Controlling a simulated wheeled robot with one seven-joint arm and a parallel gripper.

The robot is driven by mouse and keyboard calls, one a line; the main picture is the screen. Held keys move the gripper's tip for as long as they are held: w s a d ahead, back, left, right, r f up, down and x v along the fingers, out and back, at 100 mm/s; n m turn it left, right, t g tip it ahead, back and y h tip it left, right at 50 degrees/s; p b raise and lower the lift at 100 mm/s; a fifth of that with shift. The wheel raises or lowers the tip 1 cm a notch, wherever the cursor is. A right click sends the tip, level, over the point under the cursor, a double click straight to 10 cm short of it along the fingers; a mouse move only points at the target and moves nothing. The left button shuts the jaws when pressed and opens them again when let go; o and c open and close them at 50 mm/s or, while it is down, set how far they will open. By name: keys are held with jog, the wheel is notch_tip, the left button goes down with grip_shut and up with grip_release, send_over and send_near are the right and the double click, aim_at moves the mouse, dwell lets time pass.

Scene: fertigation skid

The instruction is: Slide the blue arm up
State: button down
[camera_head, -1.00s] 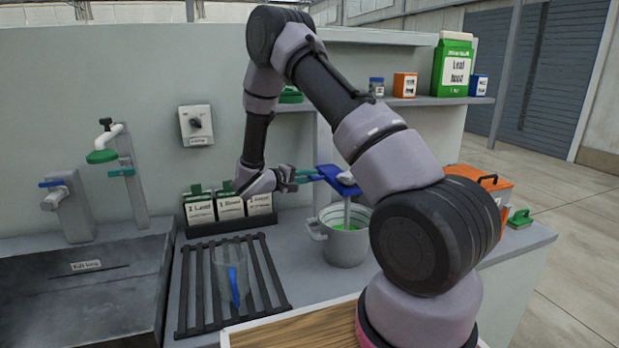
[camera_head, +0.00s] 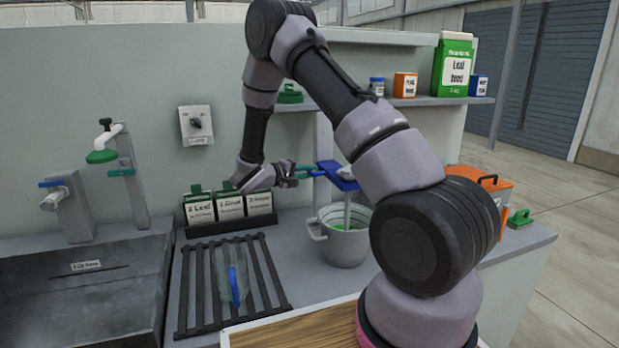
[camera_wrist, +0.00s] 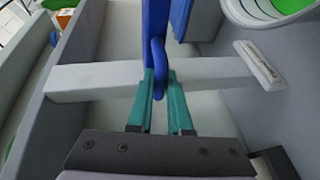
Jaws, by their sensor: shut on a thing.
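The blue arm (camera_head: 337,175) is over the grey pot (camera_head: 344,247), with a pale shaft (camera_head: 347,212) reaching from it down into the pot. In the wrist view the blue arm (camera_wrist: 155,38) ends in a rounded blue loop between my fingers. My gripper (camera_head: 308,171) has teal fingers and comes at the arm from the left. In the wrist view the gripper (camera_wrist: 159,88) is shut on the blue loop. Green contents show inside the pot. My arm's links hide part of the blue arm's right side.
A shelf (camera_head: 420,101) with several boxes runs behind at the right. Labelled packets (camera_head: 230,206) stand in a dark holder below my wrist. A black rack (camera_head: 200,290) with a clear vessel (camera_head: 231,275) is in front. An orange box (camera_head: 482,181) sits right of my arm.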

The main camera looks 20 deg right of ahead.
notch_tip(320, 180, up, 16)
dwell(0.3)
jog(key=shift+w, duration=0.15)
jog(key=c, duration=0.9)
grip_release()
jog(key=shift+r, duration=0.1)
jog(key=shift+o, duration=0.3)
jog(key=v, duration=1.1)
